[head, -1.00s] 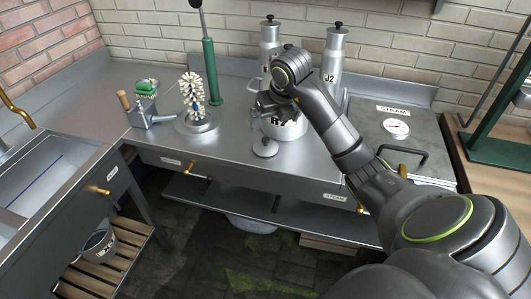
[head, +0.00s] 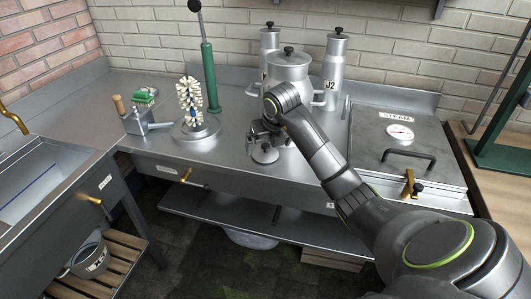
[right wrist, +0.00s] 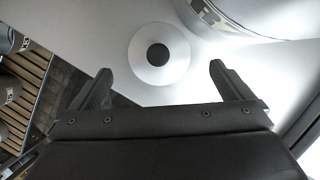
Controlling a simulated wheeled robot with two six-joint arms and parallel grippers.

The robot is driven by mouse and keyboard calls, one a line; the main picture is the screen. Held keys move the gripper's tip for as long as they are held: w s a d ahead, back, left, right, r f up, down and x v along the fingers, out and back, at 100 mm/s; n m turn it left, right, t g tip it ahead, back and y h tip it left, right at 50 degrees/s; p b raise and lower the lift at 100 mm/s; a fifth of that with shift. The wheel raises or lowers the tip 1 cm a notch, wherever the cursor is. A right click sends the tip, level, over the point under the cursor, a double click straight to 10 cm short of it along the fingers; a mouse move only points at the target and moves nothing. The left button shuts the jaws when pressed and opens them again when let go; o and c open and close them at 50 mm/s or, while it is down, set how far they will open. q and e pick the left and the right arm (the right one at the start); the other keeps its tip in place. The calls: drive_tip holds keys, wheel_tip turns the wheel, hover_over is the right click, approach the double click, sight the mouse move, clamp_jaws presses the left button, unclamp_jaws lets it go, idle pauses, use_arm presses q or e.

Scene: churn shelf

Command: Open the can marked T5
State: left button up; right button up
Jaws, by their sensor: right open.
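No can with a readable T5 mark shows. A wide metal can (head: 288,72) with a black-knobbed lid stands at the back of the counter. My arm covers its front, and its marking shows only in part in the right wrist view (right wrist: 222,14). A narrower can marked J2 (head: 334,75) stands behind it at right, with another narrow can (head: 269,42) at left. A small round lid with a dark knob lies on the counter in front; it shows in the right wrist view (right wrist: 157,54). My right gripper (head: 265,143) is open and empty, just over this small lid, its fingers apart.
A steam box (head: 398,150) with a gauge is at right. A bucket (head: 89,254) sits on slats below the sink.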

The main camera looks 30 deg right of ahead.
drive_tip(key=x, duration=0.3)
drive_tip(key=shift+f, duration=0.3)
drive_tip(key=c, duration=1.1)
drive_tip(key=shift+c, duration=0.2)
drive_tip(key=shift+r, duration=0.15)
wheel_tip(320, 180, up, 9)
wheel_tip(320, 180, up, 9)
drive_tip(key=p, duration=0.6)
hover_over(266, 153)
drive_tip(key=shift+s, duration=0.35)
